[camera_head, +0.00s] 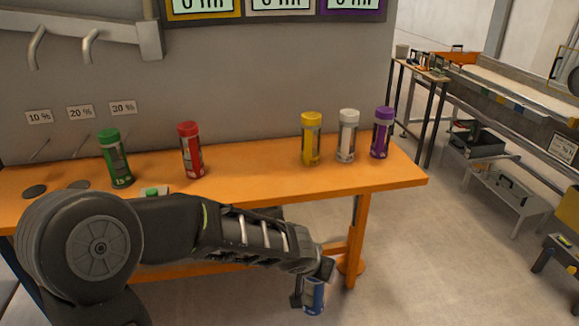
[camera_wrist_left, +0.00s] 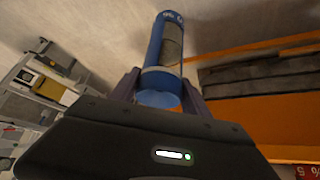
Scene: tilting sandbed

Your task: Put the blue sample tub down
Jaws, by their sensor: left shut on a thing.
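The blue sample tub (camera_head: 314,297) is held in my left gripper (camera_head: 312,285), below the table top and in front of the orange table's right part in the head view. In the left wrist view the blue tub (camera_wrist_left: 166,60) stands between the two fingers of my left gripper (camera_wrist_left: 160,88), which are shut on it. The tub has a blue cap and base with a grey label around its middle. The orange table (camera_head: 262,158) is behind and above the gripper. My right gripper is not in view.
On the table stand a green tub (camera_head: 115,160), a red tub (camera_head: 191,150), a yellow tub (camera_head: 311,140), a white tub (camera_head: 347,136) and a purple tub (camera_head: 382,133). The table top between red and yellow is clear. A long sandbed (camera_head: 520,92) stands at the right.

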